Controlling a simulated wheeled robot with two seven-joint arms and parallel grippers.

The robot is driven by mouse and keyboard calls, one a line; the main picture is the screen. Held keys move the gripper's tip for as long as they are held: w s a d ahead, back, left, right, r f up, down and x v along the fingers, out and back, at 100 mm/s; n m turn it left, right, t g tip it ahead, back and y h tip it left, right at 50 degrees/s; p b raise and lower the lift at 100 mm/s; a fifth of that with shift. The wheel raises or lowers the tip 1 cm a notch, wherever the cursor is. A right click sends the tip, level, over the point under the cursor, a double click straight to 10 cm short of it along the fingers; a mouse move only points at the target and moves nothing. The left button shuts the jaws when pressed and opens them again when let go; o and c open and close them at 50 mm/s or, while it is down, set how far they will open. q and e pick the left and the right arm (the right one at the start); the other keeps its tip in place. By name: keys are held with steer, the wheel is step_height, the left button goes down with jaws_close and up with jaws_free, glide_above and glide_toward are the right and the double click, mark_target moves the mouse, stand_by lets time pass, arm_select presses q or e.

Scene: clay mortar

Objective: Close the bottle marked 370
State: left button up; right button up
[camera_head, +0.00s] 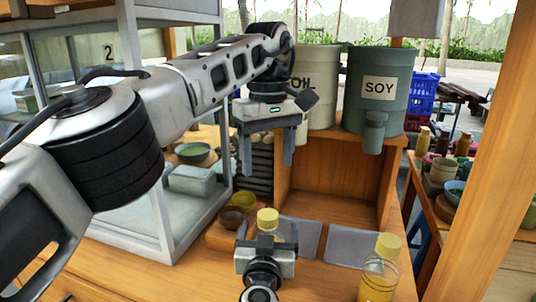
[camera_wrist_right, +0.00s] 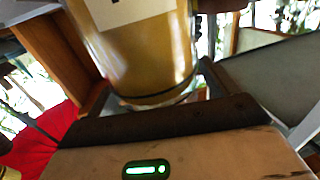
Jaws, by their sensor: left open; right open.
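A bottle with a yellow cap (camera_head: 268,221) stands on the wooden counter at the lower middle of the head view. My right gripper (camera_head: 267,238) is at this bottle, with its open fingers on either side. In the right wrist view the yellowish bottle (camera_wrist_right: 150,62) fills the space between the fingers; its pale label is cut off and I cannot read a number. My left gripper (camera_head: 268,160) is open and empty, pointing down above the cap. A second yellow-capped bottle (camera_head: 378,280) stands at the lower right. Whether either cap is fully closed I cannot tell.
A green SOY container (camera_head: 378,85) and a pale OIL container (camera_head: 316,80) stand on a wooden shelf (camera_head: 335,205) behind. Small bowls (camera_head: 243,201) sit left of the middle bottle. A glass case (camera_head: 170,215) stands at left, a wooden post (camera_head: 480,150) at right.

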steer(key=s+a, duration=0.1)
steer(key=s, duration=1.4)
steer(key=shift+s+a+p, duration=0.2)
steer(key=shift+s+p, duration=0.15)
steer(key=shift+s, duration=0.05)
